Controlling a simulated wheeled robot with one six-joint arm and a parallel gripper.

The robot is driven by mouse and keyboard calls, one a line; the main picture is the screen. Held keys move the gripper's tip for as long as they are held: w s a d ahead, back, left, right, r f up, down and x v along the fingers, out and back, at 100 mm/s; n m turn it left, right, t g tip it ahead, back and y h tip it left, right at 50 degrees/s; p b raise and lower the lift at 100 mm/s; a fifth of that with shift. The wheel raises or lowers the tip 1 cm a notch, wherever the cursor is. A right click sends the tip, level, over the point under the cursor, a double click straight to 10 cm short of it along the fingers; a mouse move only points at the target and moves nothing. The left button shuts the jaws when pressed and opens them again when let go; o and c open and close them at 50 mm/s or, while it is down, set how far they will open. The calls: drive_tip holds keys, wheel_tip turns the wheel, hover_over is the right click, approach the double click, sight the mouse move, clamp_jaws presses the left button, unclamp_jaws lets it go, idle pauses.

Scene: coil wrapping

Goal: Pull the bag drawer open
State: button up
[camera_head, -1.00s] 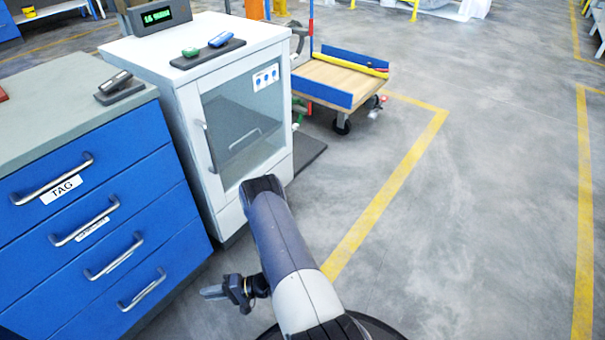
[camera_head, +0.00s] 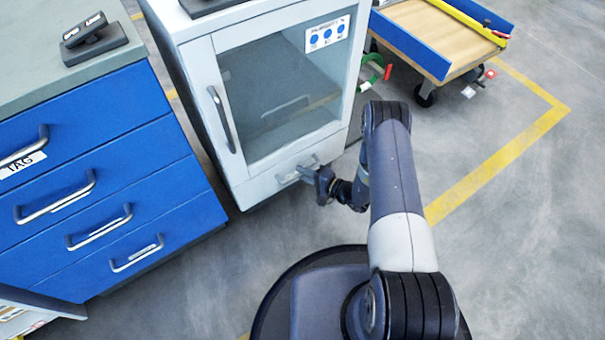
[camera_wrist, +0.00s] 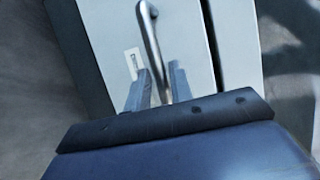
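The bag drawer (camera_head: 262,189) is the low front panel under the glass door of the white cabinet; it looks shut, flush with the cabinet. Its grey bar handle (camera_head: 288,178) runs across the front. My gripper (camera_head: 308,175) is at the right part of this handle. In the wrist view the handle (camera_wrist: 150,35) runs between the two fingers of my gripper (camera_wrist: 159,75), beside a small white label. The fingers stand apart with the bar between them; a firm hold does not show. The lower end of the handle is hidden behind my gripper.
The white cabinet's glass door (camera_head: 275,85) is shut above the drawer. A blue drawer unit (camera_head: 120,140) stands to the left. A wooden-topped cart (camera_head: 425,30) is at the upper right. The grey floor (camera_head: 535,230) on the right is clear.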

drive_tip(key=shift+w+a, duration=0.25)
drive_tip(key=shift+a, duration=0.2)
clamp_jaws()
